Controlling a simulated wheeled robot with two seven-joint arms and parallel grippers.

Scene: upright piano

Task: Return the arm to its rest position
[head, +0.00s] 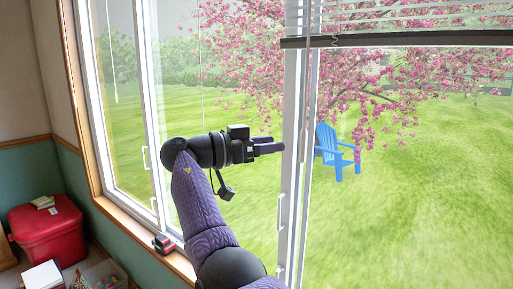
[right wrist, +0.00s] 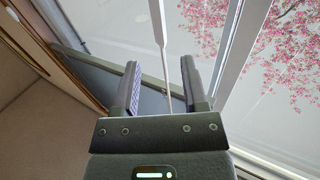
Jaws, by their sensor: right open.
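My right arm (head: 205,215) is purple and black and rises from the bottom of the head view, bent at a joint with the wrist pointing right. My right gripper (head: 270,147) is held up in front of the window, level with the window frame. In the right wrist view its two fingers (right wrist: 161,85) stand apart with nothing gripped. A thin pale rod or cord (right wrist: 162,40) shows between the fingers in that view; I cannot tell how near it is. My left gripper is not in view.
A window frame (head: 293,170) with raised blinds (head: 400,18) is close by. A small red and black object (head: 163,243) sits on the sill. A red box (head: 45,232) and a white stack (head: 42,276) are at lower left. A blue chair (head: 327,143) stands on the lawn outside.

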